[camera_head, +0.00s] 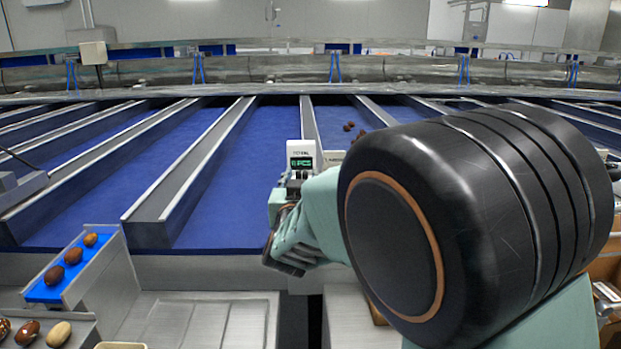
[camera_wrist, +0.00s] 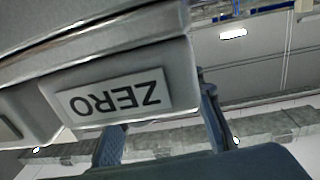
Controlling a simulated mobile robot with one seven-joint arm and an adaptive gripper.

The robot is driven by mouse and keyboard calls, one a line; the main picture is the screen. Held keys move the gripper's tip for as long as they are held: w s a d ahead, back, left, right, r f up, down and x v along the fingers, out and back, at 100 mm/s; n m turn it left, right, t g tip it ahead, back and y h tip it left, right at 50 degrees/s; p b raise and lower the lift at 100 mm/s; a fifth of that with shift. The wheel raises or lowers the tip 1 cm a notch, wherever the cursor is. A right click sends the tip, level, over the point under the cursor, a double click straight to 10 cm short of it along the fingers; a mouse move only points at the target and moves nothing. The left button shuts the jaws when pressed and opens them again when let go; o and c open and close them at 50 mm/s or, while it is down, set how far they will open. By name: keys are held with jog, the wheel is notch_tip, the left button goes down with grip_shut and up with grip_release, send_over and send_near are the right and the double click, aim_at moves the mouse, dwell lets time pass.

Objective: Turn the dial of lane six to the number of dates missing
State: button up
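A small pale counter box marked TOTAL (camera_head: 301,152), with a lit green display reading in PCS, stands at the near end of a lane divider in the head view. The digit before PCS looks like 0 but is small. My gripper (camera_head: 292,185) is just below the box, partly hidden by my own arm. In the wrist view a grey housing with an upside-down ZERO label (camera_wrist: 114,97) fills the upper left. My gripper's two fingers (camera_wrist: 160,130) stand apart beyond it, with their tips partly hidden by the housing. No dial or lane number is readable.
Long blue lanes (camera_head: 215,190) with raised metal dividers run away from me. A few dates (camera_head: 350,126) lie on the blue lane beyond the counter. More dates rest on a blue-lined chute (camera_head: 42,294) at lower left. My arm covers the right side.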

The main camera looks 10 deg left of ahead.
grip_shut()
jog(key=shift+d+f+y+b, duration=0.15)
jog(key=shift+y+b, duration=0.25)
jog(key=shift+b, duration=0.65)
jog(key=shift+r+n+g+y+b, duration=0.2)
jog(key=shift+n+g+y+b, duration=0.1)
jog(key=shift+n+y+b, duration=0.4)
jog(key=shift+o, duration=1.3)
grip_release()
jog(key=shift+s, duration=0.1)
jog(key=v, duration=0.7)
jog(key=shift+s, duration=0.15)
